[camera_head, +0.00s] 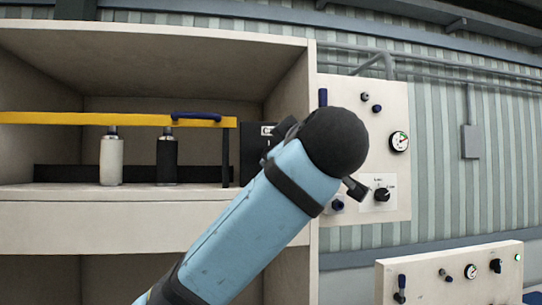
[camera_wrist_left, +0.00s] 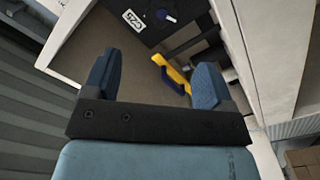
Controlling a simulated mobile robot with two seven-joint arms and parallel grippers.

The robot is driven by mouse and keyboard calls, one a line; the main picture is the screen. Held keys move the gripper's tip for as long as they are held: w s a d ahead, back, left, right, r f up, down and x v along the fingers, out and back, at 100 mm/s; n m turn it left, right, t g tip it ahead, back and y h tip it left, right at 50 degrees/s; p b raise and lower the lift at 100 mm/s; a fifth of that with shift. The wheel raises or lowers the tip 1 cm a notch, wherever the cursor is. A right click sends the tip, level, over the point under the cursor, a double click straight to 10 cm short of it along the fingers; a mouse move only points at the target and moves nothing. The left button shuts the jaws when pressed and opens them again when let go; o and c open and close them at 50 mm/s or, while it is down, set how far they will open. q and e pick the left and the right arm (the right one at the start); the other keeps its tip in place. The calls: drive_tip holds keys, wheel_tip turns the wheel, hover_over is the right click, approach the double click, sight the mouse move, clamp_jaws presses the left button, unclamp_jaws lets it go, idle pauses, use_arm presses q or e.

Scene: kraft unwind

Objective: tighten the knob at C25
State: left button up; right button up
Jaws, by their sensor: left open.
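A black box (camera_wrist_left: 147,38) with a white C25 label (camera_wrist_left: 131,20) shows at the top of the left wrist view. The knob (camera_wrist_left: 166,15) on it is small and dark with a pale mark, right of the label. In the head view the black box (camera_head: 254,142) stands at the right end of the shelf, partly hidden behind my left arm; its knob is not visible there. My left gripper (camera_wrist_left: 155,80) is open and empty, its blue fingers apart and short of the box. The head view hides these fingers behind the arm. My right gripper is not in view.
A yellow bar (camera_head: 100,118) with a blue handle (camera_head: 196,116) crosses the shelf front. A white bottle (camera_head: 111,160) and a black bottle (camera_head: 167,160) stand behind it. A wall panel (camera_head: 393,207) with gauge and knobs is right of the cabinet; a lower panel (camera_head: 437,290) stands below.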

use_arm(q)
drive_tip(key=p+x, duration=0.4)
drive_tip(key=x, duration=0.8)
drive_tip(key=shift+w+a+p, duration=0.15)
drive_tip(key=shift+p, duration=0.25)
drive_tip(key=shift+w+a+f, duration=0.1)
drive_tip(key=shift+w+f, duration=0.05)
drive_tip(key=shift+w, duration=0.45)
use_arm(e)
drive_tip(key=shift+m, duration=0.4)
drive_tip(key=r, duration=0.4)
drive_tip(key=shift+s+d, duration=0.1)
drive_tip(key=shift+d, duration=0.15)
use_arm(q)
drive_tip(key=shift+c, duration=0.6)
drive_tip(key=c, duration=0.7)
drive_tip(key=shift+c, duration=0.5)
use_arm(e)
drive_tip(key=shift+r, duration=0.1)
use_arm(q)
drive_tip(key=shift+f, duration=0.1)
